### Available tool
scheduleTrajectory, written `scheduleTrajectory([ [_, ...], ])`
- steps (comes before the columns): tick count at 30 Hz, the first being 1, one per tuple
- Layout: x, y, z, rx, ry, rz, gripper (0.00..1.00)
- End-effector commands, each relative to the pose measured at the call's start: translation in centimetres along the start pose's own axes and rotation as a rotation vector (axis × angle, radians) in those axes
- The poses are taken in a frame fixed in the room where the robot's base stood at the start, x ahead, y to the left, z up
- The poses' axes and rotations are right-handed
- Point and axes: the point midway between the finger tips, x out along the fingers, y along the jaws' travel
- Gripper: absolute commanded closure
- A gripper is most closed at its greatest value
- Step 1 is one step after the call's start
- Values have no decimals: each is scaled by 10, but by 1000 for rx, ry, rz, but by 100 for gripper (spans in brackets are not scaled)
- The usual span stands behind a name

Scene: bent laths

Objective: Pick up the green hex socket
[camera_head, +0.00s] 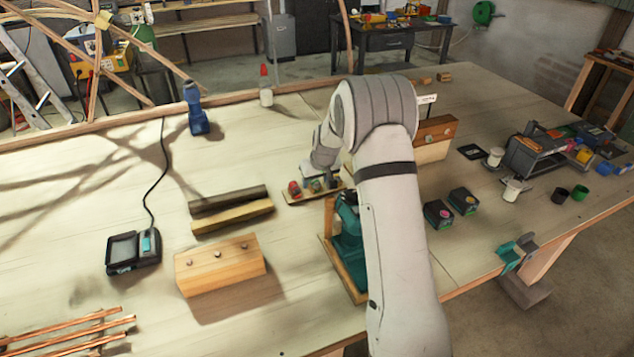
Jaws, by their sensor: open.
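A narrow wooden strip (299,199) lies near the middle of the bench with a few small pieces on it. A red piece (294,188) stands at its left end. A small dark greenish piece (315,186) stands to its right; it is too small to tell if it is the green hex socket. My gripper (315,173) is open, just above and behind these pieces. Its fingertips are small and partly hidden, and I cannot tell if they touch anything. My arm covers the bench to the right of the strip.
A teal tool (346,240) on a wooden base stands close in front, partly behind my arm. Dark and pale wooden bars (232,214) and a drilled wooden block (219,265) lie left. A blue bottle-shaped tool (196,110) stands behind. The bench's left-centre is fairly clear.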

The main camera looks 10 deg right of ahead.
Motion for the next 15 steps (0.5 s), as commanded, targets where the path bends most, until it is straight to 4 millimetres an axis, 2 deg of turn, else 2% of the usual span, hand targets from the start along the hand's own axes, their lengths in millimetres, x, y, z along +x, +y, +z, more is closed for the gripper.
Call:
scheduleTrajectory([
  [5, 0, 0, 0, 0, 0, 0, 47],
  [15, 0, 1, 0, 1, 0, 1, 75],
])
